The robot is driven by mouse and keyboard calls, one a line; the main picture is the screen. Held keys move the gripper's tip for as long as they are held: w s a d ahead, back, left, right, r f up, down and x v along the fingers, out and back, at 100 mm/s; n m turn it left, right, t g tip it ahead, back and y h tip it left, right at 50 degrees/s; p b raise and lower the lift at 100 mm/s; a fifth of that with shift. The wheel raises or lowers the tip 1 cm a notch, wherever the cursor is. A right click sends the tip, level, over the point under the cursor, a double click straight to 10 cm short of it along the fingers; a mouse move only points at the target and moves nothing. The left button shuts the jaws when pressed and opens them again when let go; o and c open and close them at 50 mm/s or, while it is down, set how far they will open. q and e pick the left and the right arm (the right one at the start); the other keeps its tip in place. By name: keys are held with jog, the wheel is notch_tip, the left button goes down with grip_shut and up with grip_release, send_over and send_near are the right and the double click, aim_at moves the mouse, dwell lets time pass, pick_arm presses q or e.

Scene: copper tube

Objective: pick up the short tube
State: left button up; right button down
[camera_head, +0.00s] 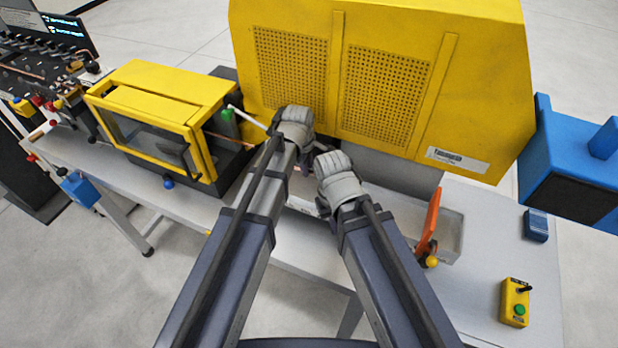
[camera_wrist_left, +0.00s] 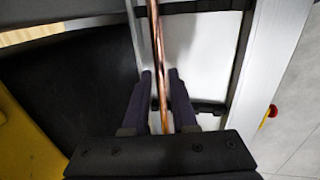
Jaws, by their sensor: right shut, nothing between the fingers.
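In the left wrist view a thin copper tube (camera_wrist_left: 157,45) runs down from the top edge to between the fingers of my left gripper (camera_wrist_left: 161,75). The two dark fingers stand apart, with a gap on either side of the tube. I cannot tell the tube's full length. In the head view my left gripper (camera_head: 294,120) is in front of the big yellow housing, its fingertips hidden by the hand. My right gripper (camera_head: 336,168) is shut and empty, lower and to the right of it. A thin copper length (camera_head: 230,139) shows between the yellow-framed box and my left gripper.
The yellow-framed box (camera_head: 150,75) with a clear front stands left. The big yellow housing (camera_head: 480,80) fills the back. A yellow button box (camera_head: 514,303) sits on the grey table (camera_head: 475,285).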

pick_arm(q)
jog(key=shift+f, duration=0.25)
grip_shut()
dwell(0.3)
jog(key=shift+r, duration=0.1)
jog(key=w+p+v, duration=0.2)
jog(key=p+v, duration=0.7)
jog(key=p, duration=0.1)
jog(key=shift+d+r, duration=0.45)
jog(key=shift+r, duration=0.1)
